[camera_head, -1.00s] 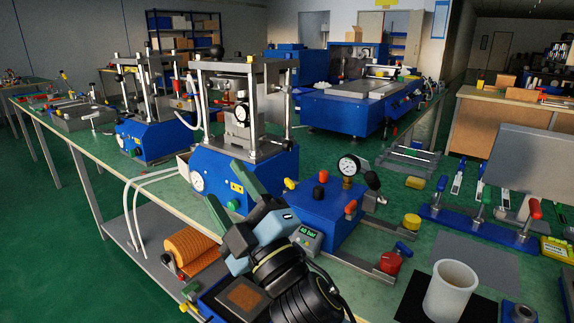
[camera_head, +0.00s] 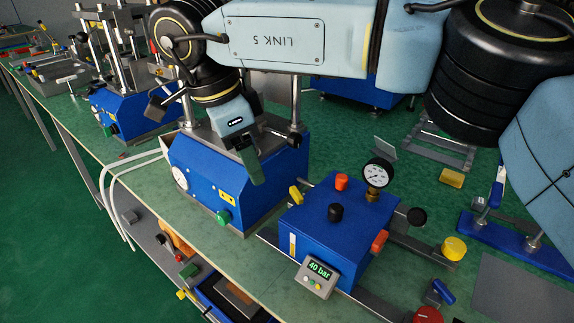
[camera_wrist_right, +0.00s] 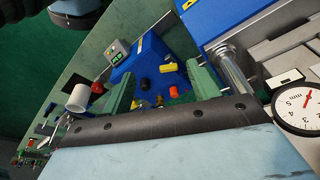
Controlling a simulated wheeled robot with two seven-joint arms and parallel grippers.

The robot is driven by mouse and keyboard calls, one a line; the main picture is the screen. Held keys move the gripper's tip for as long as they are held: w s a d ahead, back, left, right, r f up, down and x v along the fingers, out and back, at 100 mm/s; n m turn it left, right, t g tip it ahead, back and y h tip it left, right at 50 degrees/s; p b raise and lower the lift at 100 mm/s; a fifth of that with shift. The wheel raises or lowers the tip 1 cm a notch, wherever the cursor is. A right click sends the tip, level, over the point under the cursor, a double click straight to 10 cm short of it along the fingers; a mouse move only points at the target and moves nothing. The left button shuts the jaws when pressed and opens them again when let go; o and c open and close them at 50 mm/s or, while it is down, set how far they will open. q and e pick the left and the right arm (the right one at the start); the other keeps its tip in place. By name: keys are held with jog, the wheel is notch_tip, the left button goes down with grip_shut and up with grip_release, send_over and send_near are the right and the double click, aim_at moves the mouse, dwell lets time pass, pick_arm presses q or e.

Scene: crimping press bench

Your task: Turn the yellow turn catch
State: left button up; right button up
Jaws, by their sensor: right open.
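The yellow turn catch (camera_head: 297,195) is a small yellow lever at the left rear edge of the blue box (camera_head: 330,228) with the gauge. In the right wrist view a yellow part (camera_wrist_right: 168,68) that looks like it shows on the blue box, between the fingers in the picture. My right gripper (camera_head: 205,145) is open and empty, its fingers spread in front of the press, left of and above the catch. In the right wrist view the two green fingers of this gripper (camera_wrist_right: 162,88) are apart, with nothing between them at close range. My left gripper is not in view.
The blue press (camera_head: 215,178) stands close behind the right gripper. A pressure gauge (camera_head: 376,174), black knob (camera_head: 336,212), red knob (camera_head: 341,182) and display (camera_head: 316,277) crowd the box. A yellow round knob (camera_head: 454,248) sits to the right. Grey rails flank the box.

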notch_tip(320, 180, up, 3)
jog(key=w+d+h, duration=0.1)
jog(key=w+d, duration=0.1)
jog(key=d, duration=0.1)
jog(key=b, duration=0.4)
send_near(296, 192)
jog(key=shift+t+h, duration=0.3)
jog(key=shift+t, duration=0.1)
jog(key=x, duration=0.6)
jog(key=shift+s+a+f, duration=0.15)
jog(key=shift+s+f, duration=0.1)
jog(key=shift+f, duration=0.25)
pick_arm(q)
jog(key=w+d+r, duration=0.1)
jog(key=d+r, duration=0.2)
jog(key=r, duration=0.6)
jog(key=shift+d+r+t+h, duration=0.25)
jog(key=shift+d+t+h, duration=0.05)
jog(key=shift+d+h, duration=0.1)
pick_arm(e)
jog(key=shift+w+d+f, duration=0.1)
jog(key=shift+d+f, duration=0.15)
jog(key=shift+f, duration=0.3)
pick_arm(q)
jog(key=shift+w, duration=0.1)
pick_arm(e)
jog(key=shift+c, duration=0.3)
jog(key=c, duration=0.9)
